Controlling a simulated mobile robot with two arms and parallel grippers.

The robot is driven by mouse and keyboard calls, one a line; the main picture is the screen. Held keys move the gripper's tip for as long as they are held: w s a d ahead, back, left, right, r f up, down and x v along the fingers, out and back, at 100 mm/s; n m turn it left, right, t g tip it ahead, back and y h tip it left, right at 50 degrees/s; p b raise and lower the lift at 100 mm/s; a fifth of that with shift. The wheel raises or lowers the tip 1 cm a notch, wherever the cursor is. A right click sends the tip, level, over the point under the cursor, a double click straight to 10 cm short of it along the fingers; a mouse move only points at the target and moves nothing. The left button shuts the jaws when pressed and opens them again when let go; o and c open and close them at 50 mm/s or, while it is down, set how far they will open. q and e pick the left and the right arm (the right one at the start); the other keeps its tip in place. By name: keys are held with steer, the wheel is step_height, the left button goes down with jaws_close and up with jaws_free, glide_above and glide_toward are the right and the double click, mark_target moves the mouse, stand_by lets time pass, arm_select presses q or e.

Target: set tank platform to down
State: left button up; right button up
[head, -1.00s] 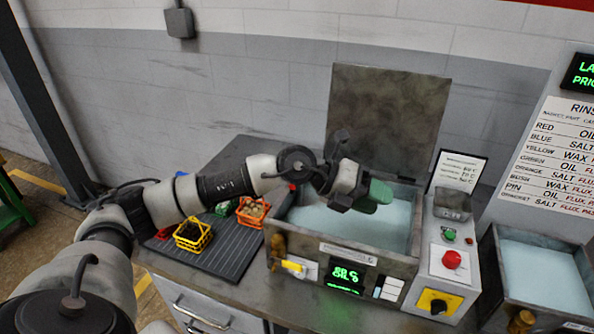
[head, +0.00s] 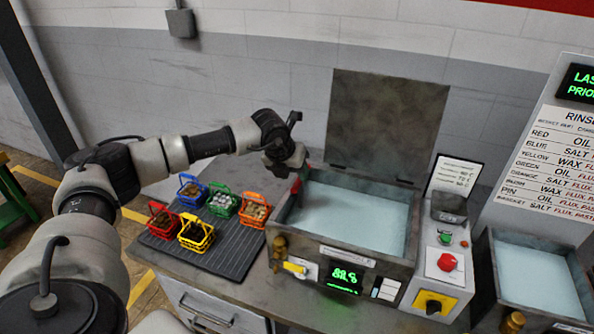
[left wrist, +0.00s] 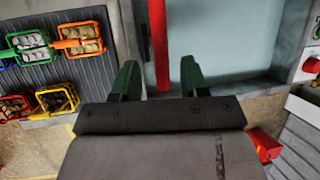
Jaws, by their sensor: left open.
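The tank (head: 372,263) is an open grey metal basin with pale blue liquid (head: 355,215) in it. No platform can be made out in the liquid. A red handle (head: 295,186) stands at the tank's left rim. In the left wrist view a long red bar (left wrist: 159,45) runs down between my finger lines; whether it touches them I cannot tell. My left gripper (head: 296,160) is open and empty, above the tank's back left corner, close to the red handle. Its green fingers also show in the left wrist view (left wrist: 158,75). My right gripper is not in view.
Several coloured baskets, including a yellow one (head: 196,232), stand on a dark ribbed mat (head: 225,262) left of the tank. A raised lid (head: 385,125) stands behind it. A control box with a red button (head: 447,262) and a second tank (head: 540,275) are at right.

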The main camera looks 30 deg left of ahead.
arm_select(q)
steer(key=shift+x, duration=1.2)
jaws_close()
